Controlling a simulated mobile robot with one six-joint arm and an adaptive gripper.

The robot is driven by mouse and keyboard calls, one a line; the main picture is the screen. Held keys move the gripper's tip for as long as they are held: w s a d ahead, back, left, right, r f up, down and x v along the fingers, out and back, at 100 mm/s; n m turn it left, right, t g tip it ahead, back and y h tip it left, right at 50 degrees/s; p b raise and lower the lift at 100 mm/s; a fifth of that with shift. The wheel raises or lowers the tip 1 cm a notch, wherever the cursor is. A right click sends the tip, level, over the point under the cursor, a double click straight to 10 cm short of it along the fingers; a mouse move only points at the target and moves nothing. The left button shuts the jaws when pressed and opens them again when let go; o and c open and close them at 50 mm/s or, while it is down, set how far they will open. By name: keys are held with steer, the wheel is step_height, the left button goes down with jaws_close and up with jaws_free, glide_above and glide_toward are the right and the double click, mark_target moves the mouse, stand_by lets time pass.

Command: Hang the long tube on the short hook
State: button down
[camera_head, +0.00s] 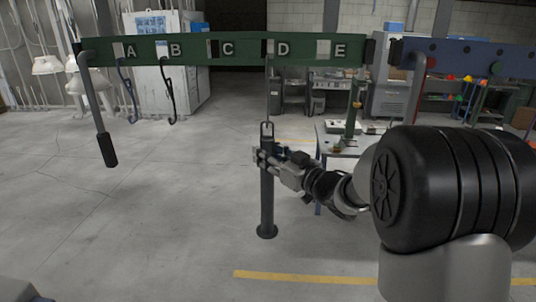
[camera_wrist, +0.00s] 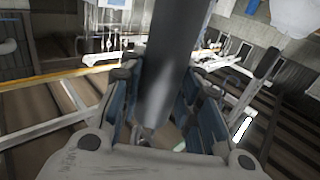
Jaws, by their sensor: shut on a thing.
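The long dark tube (camera_head: 267,205) hangs upright in front of the rail, with a flared foot at its lower end and a narrow metal loop (camera_head: 267,128) at its top. My gripper (camera_head: 262,157) is shut on the tube's upper part, just below the loop. In the wrist view the tube (camera_wrist: 172,55) passes between the fingers of my gripper (camera_wrist: 165,105). A thin rod (camera_head: 268,95) comes down from the rail at D and its lower end meets the loop's top in the picture. Whether they are linked, I cannot tell. Shorter hooks hang under A (camera_head: 125,90) and B (camera_head: 168,95).
The green rail (camera_head: 190,50) carries letters A to E; a blue rail (camera_head: 465,57) adjoins it at right. A grey bar with a black grip (camera_head: 107,150) hangs at the left end. A table (camera_head: 345,148) stands behind my arm. The floor below is clear.

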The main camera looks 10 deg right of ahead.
steer(key=shift+f, duration=0.15)
steer(key=c, duration=1.5)
jaws_free()
steer(key=shift+c, duration=0.2)
steer(key=o, duration=0.4)
steer(key=shift+o, duration=0.2)
steer(key=shift+f, duration=0.15)
